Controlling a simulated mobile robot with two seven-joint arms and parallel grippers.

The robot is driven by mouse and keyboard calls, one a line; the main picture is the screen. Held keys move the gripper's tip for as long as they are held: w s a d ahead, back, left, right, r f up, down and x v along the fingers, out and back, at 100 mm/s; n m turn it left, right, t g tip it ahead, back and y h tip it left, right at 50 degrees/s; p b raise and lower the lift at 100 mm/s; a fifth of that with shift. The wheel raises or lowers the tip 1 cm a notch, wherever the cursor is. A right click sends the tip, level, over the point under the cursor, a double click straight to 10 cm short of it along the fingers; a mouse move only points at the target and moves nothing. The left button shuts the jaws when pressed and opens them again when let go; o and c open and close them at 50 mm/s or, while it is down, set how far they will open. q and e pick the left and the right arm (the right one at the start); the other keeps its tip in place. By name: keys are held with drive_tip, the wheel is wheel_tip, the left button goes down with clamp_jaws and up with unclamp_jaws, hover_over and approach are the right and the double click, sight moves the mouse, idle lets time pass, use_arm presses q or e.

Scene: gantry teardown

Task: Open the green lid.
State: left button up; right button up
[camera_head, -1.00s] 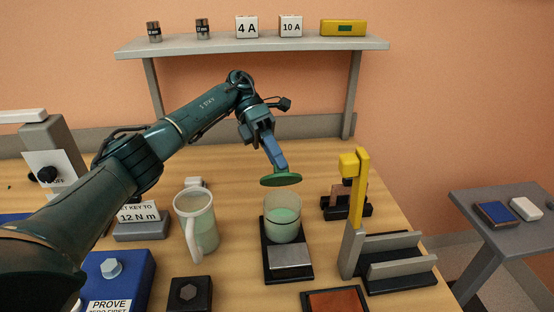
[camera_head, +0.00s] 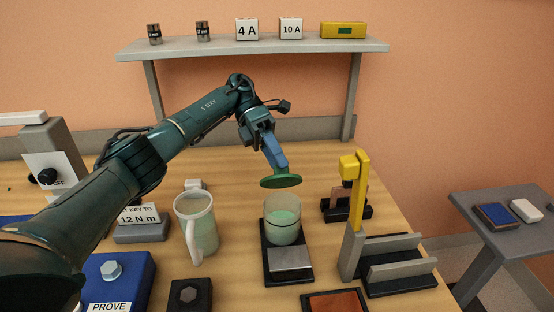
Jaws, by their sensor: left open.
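The green lid (camera_head: 281,182) is a flat round disc. It shows above the glass jar (camera_head: 283,225), with a small gap between the lid and the jar's rim. The jar's mouth is uncovered and pale green contents show inside. The jar stands on a dark scale-like base with a grey front plate (camera_head: 290,259). My left gripper (camera_head: 275,160) reaches in from the left with its blue fingers pointing down. It is open, with its fingertips at the lid's top; contact is hard to tell. My right gripper is not in view.
A white-handled mug (camera_head: 195,224) stands left of the jar. A grey fixture with a yellow post (camera_head: 358,197) stands to the right. A blue box (camera_head: 113,277) and a dark block (camera_head: 190,293) sit in front. A wall shelf (camera_head: 250,46) is behind.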

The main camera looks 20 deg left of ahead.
use_arm(q)
wheel_tip(320, 180, up, 10)
drive_tip(key=p, duration=0.1)
idle(0.4)
